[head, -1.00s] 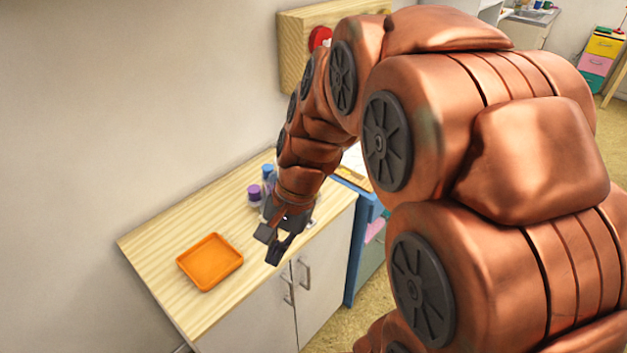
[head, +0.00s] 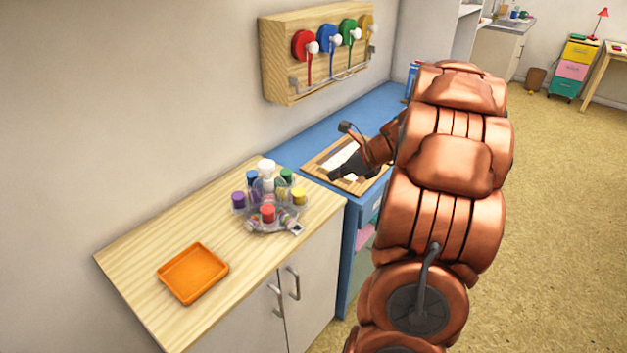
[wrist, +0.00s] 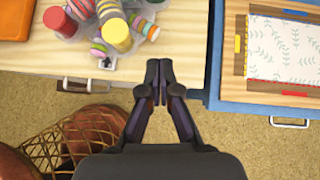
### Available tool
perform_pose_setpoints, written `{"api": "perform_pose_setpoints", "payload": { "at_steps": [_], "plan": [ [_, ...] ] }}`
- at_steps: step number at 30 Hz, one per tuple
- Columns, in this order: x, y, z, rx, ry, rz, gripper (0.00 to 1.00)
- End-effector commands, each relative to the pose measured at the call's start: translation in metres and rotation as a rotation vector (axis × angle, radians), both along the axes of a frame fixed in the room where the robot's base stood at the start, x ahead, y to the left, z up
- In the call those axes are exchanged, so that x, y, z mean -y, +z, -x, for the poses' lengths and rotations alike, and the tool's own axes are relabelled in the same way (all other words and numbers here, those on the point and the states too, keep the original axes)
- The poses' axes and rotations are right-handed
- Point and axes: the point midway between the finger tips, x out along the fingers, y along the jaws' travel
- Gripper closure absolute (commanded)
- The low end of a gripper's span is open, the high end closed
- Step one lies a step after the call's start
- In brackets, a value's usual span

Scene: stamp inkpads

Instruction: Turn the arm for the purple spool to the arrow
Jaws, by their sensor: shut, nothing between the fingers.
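A clear carousel (head: 268,222) with several arms stands on the wooden counter. The purple spool (head: 238,201) is on its left side, with blue, green, yellow and red spools around the white central knob (head: 266,168). In the wrist view my gripper (wrist: 159,75) is shut and empty, fingertips together, with the red spool (wrist: 56,18) and yellow spool (wrist: 117,36) at upper left.
An orange tray (head: 167,280) lies at the counter's front left. A blue-topped cabinet (head: 300,146) adjoins the counter and bears a wood-framed board (head: 313,166). A wall rack (head: 285,83) holds several coloured discs.

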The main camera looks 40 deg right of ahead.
Motion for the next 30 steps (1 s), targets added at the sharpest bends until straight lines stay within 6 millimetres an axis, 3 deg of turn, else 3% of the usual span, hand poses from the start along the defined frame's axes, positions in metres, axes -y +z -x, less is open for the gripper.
{"api": "perform_pose_setpoints", "payload": {
  "at_steps": [18, 24, 30],
  "plan": [
    [-0.027, -0.069, -0.064, -0.004, 0.006, -0.002, 1.00],
    [-0.035, -0.066, -0.089, -0.001, 0.007, 0.003, 1.00],
    [-0.039, -0.067, -0.100, 0.000, 0.006, 0.003, 1.00]
  ]
}}
